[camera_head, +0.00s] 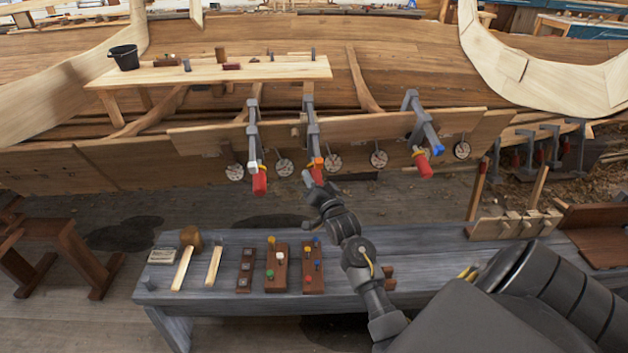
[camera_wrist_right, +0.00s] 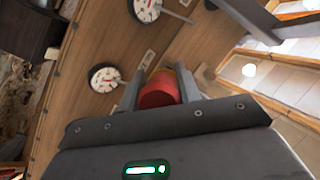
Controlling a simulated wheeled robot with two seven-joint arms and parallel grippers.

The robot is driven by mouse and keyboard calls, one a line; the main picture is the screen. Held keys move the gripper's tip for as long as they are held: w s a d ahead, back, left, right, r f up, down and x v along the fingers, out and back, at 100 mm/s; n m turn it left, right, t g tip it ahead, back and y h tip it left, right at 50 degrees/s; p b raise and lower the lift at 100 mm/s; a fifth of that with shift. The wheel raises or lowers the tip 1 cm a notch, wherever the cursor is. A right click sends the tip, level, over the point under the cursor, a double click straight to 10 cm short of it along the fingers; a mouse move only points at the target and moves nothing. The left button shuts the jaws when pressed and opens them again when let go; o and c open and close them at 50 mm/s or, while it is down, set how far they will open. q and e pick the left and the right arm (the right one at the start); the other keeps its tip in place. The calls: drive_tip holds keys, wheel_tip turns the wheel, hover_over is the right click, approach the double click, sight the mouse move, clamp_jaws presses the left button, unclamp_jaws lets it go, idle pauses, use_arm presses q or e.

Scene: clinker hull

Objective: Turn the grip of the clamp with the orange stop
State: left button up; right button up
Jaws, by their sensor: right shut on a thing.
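Three grey clamps hang on the hull plank in the head view. The middle clamp (camera_head: 312,125) carries the orange stop (camera_head: 318,161). My right gripper (camera_head: 312,180) is at the lower end of this clamp, just under the orange stop. In the right wrist view the red grip (camera_wrist_right: 159,91) sits between the fingers of my right gripper (camera_wrist_right: 160,88), which is shut on it. In the head view my gripper mostly hides this grip. The left clamp has a white stop (camera_head: 254,164) and the right clamp a blue stop (camera_head: 438,150). My left gripper is out of view.
Round dials (camera_head: 284,167) line the plank between the clamps. The left clamp's red grip (camera_head: 260,183) hangs near my right gripper; the right clamp's grip (camera_head: 423,166) is farther off. A grey bench (camera_head: 210,301) with mallets and peg blocks stands below my right arm.

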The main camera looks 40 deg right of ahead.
drive_tip(key=o, duration=1)
drive_tip(key=b+v, duration=0.1)
drive_tip(key=v, duration=1)
drive_tip(key=shift+f, duration=0.1)
